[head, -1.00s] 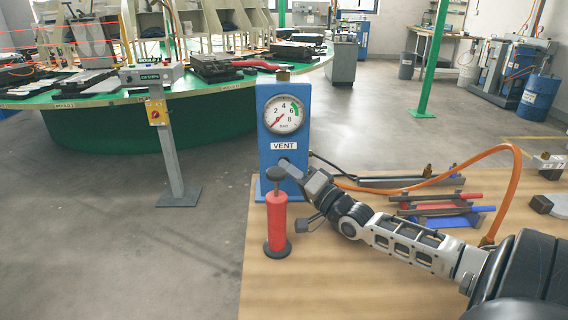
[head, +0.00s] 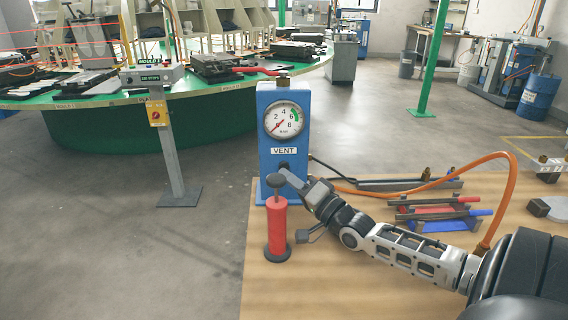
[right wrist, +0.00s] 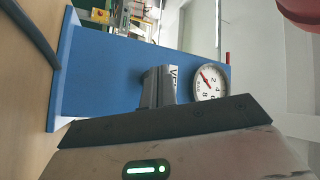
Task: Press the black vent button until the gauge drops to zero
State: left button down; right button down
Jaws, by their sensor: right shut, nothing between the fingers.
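The blue vent box (head: 264,140) stands at the table's far left corner, with a "VENT" label and a round white gauge (head: 285,119) on its front. The gauge's red needle points to the lower left, near the zero end; the gauge also shows sideways in the right wrist view (right wrist: 211,84). The dark vent button (head: 284,164) sits below the label, partly hidden by my fingers. My right gripper (head: 287,174) is shut and empty, its tips at the button; I cannot tell whether they touch it. My left gripper is not in view.
A red cylinder with a black knob (head: 277,225) stands just in front of the box, close to my right gripper. An orange hose (head: 512,190) arches over the table's right side. Red and blue clamps (head: 450,224) lie behind my arm. The table's front left (head: 300,290) is clear.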

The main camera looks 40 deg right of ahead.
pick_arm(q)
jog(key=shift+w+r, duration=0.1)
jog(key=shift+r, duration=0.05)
